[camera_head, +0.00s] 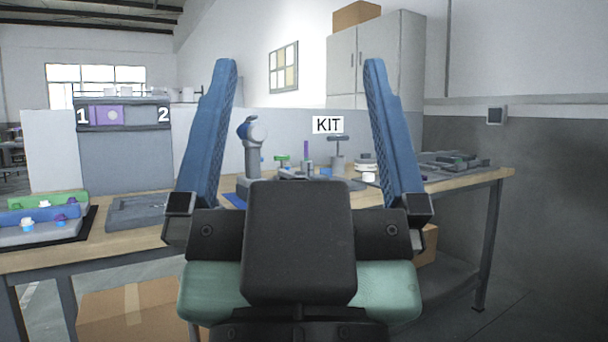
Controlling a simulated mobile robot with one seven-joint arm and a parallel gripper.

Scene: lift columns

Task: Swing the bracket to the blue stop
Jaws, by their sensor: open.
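My gripper (300,64) fills the middle of the view. Its two blue fingers point up and stand wide apart with nothing between them. Beyond it, on the workbench (130,248), stands a grey upright fixture (252,152) with a blue and white rounded head. To its right are a small green-topped part (282,160), a thin purple post (306,150) and a small blue block (325,172). A grey post with a crossbar (338,152) stands below a KIT sign (328,125). I cannot tell which part is the bracket or the blue stop. My gripper hides part of the bench.
At left lies a tray with green and blue bars (45,218) and small knobs. A grey shallow tray (135,211) is beside it. A panel (123,115) marked 1 and 2 stands behind. Flat grey parts (455,161) lie at the bench's right end. Cardboard boxes are below.

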